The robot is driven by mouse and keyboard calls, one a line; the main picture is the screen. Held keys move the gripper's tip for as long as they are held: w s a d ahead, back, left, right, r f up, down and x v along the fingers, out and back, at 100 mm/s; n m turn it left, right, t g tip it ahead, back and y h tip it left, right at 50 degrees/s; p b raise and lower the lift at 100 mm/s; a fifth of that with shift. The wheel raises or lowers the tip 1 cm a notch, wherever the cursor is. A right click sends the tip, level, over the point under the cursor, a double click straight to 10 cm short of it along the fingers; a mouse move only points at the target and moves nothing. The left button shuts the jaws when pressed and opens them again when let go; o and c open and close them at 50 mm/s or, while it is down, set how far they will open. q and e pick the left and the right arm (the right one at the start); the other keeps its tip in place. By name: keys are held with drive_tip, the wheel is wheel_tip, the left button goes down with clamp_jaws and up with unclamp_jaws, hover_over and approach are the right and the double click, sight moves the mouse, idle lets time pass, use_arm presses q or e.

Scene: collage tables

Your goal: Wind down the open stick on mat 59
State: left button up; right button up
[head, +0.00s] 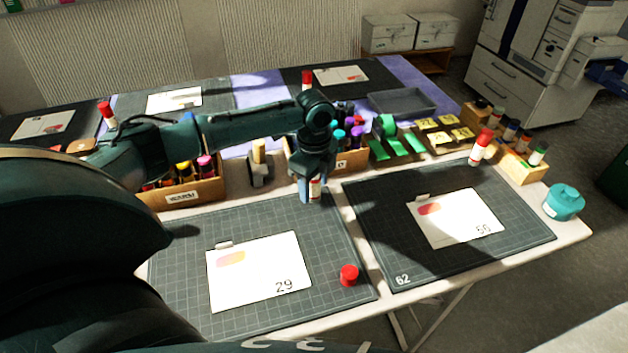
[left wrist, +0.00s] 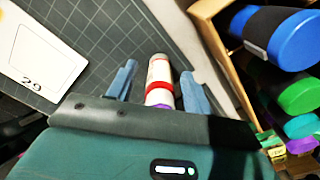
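An open glue stick (head: 316,188), white with a red band, stands at the back edge of the near-left mat (head: 190,290). The left wrist view shows the stick (left wrist: 159,72) between the two blue fingers of my left gripper (head: 312,192). The fingers are spread, with a visible gap on at least one side; the gripper looks open around the stick. Its purple end points towards the gripper palm in the wrist view. A loose red cap (head: 348,275) lies on the same mat, right of card 29 (head: 258,272). The mat's number is not readable. My right gripper is out of view.
Mat 62 (head: 370,220) with card 56 (head: 470,228) is to the right. A capped red glue stick (head: 481,147) stands behind it.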

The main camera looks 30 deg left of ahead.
use_arm(q)
drive_tip(key=c, duration=0.9)
